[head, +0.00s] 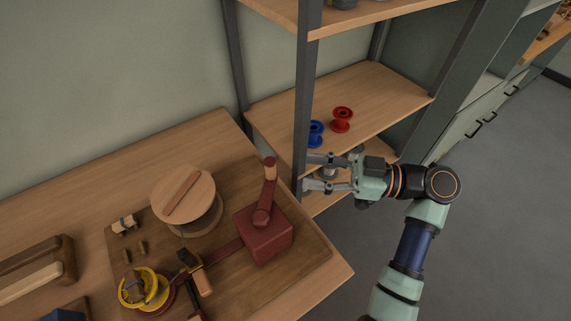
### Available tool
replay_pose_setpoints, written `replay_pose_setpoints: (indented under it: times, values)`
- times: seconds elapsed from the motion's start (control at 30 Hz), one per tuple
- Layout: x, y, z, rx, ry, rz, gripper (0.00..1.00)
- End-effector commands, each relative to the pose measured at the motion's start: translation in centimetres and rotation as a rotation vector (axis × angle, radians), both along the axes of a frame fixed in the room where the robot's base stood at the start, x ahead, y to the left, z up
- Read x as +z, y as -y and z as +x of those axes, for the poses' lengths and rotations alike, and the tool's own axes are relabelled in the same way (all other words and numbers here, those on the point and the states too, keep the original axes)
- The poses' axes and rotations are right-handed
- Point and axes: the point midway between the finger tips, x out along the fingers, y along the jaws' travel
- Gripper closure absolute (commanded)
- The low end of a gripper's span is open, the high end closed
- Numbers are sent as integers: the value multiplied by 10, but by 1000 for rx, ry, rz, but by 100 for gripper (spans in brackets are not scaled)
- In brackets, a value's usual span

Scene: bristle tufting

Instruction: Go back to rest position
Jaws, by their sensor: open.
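My gripper (312,173) is open at the right of the workbench, in front of the shelf rack. Its two fingers point left, toward the rack's dark upright. A grey, roundish thing (328,172) shows between or behind the fingers; I cannot tell whether they touch it. A blue spool (316,133) and a red spool (342,119) stand on the shelf (385,92) just behind the gripper. My arm comes up from the bottom right.
The workbench (180,155) carries a board with a dark red lever block (264,232), a round wooden lidded drum (184,195) and a yellow spool (145,288). The rack's upright (301,110) stands close to my fingertips. Open floor (500,220) lies at the right.

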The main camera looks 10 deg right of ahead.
Motion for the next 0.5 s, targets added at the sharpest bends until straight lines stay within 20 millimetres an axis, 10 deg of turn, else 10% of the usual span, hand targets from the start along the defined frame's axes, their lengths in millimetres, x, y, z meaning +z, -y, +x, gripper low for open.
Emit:
replay_pose_setpoints:
  times: [0.5]
  values:
    - [0, 25, -8, 1, 0, -1, 50]
